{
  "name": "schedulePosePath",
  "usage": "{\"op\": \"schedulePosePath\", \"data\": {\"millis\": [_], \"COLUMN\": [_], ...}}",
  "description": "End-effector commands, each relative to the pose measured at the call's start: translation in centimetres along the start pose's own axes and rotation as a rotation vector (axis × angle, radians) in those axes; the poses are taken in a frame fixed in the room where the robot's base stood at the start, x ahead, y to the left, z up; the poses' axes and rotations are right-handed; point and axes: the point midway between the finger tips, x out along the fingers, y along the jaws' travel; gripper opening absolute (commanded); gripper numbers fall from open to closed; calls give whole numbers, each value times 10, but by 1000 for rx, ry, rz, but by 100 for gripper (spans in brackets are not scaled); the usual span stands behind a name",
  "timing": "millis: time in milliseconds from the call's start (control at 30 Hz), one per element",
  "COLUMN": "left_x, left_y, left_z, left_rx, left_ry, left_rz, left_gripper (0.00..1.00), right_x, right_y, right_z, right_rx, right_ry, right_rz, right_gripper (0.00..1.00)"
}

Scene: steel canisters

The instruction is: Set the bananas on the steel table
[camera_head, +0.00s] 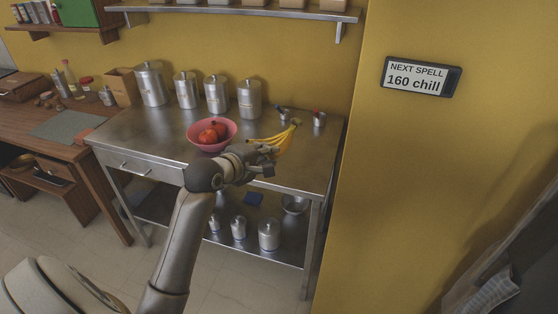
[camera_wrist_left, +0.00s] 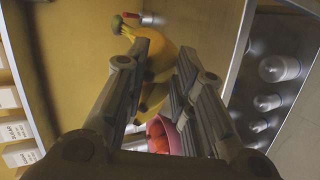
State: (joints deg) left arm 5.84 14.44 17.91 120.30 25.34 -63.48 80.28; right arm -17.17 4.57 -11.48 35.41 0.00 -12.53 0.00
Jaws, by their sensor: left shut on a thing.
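The yellow bananas (camera_head: 285,141) are a bunch at the right part of the steel table (camera_head: 160,133) in the head view. My left gripper (camera_head: 268,158) reaches over the table's front edge and is shut on the bananas. In the left wrist view the bananas (camera_wrist_left: 160,62) show between the fingers of the gripper (camera_wrist_left: 167,68), with their stem end toward the top. Whether their underside touches the tabletop I cannot tell. My right gripper is not in view.
A pink bowl (camera_head: 212,135) with red fruit stands just left of the bananas. Several steel canisters (camera_head: 216,95) line the table's back. The table's left front is bare. A lower shelf holds canisters (camera_head: 268,236).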

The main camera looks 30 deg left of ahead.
Motion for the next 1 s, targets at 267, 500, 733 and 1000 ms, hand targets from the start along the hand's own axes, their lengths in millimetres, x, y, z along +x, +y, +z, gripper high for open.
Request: {"op": "schedulePosePath", "data": {"millis": [267, 500, 733, 1000], "left_x": [52, 93, 118, 133], "left_y": [1, -17, -30, -43], "left_z": [-14, -24, -29, -31], "left_rx": [2, 1, 2, 1], "left_ry": [0, 1, 1, 1], "left_rz": [5, 2, 5, 2], "left_gripper": [0, 0, 0, 0], "right_x": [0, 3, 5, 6], "right_y": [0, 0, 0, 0], "right_z": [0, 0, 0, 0], "right_rx": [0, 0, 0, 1], "right_ry": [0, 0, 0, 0], "right_rz": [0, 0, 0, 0], "right_gripper": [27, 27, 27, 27]}}
